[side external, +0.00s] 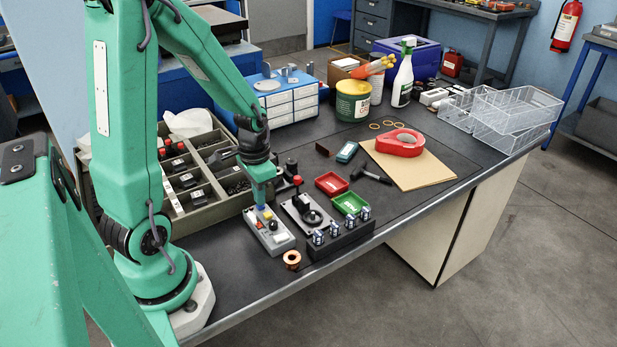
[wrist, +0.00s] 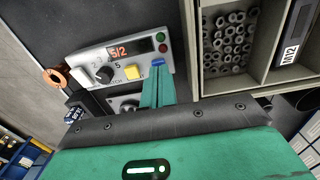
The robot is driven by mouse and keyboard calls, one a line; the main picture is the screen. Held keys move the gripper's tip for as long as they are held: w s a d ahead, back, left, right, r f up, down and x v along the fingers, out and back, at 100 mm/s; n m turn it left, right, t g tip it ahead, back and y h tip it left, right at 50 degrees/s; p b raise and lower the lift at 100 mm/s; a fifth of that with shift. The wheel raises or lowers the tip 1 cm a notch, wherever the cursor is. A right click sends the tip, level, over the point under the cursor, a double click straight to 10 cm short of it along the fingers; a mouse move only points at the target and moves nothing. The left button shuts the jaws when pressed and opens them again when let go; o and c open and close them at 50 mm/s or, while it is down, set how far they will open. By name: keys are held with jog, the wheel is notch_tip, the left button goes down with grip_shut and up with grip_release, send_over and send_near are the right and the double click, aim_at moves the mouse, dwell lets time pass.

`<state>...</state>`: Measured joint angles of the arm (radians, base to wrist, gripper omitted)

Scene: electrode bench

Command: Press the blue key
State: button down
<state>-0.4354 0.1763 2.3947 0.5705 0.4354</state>
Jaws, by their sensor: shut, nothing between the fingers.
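The grey control box (side external: 268,232) lies on the bench below my gripper (side external: 261,204). In the wrist view, the box (wrist: 90,57) has a white key (wrist: 82,75), a black knob (wrist: 103,74), a yellow key (wrist: 132,72) and a blue key (wrist: 158,61) in a row. In the side view, the blue key is mostly hidden by the fingertips.
A compartment tray (side external: 205,213) stands close to the left of the box. A black holder (side external: 340,243) with several metal-topped pieces is to the right. A copper ring (side external: 292,259) lies near the front edge. Red (side external: 331,184) and green (side external: 350,203) bins sit farther right.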

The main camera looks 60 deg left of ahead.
aim_at(263, 210)
jog(key=shift+f, duration=0.2)
dwell(0.3)
jog(key=shift+s+f, duration=0.15)
jog(key=shift+f, duration=0.9)
jog(key=shift+r, duration=0.15)
notch_tip(263, 210, up, 14)
jog(key=shift+w+r, duration=0.25)
dwell(0.9)
jog(key=s+d+r+t, duration=0.2)
jog(key=d+r, duration=0.2)
jog(key=d, duration=0.2)
jog(key=s+d+r+t, duration=0.2)
jog(key=d+r+t, duration=0.1)
jog(key=d, duration=0.3)
jog(key=shift+s+d+r+t, duration=0.25)
jog(key=shift+s+r+t, duration=0.05)
jog(key=shift+s+r, duration=0.1)
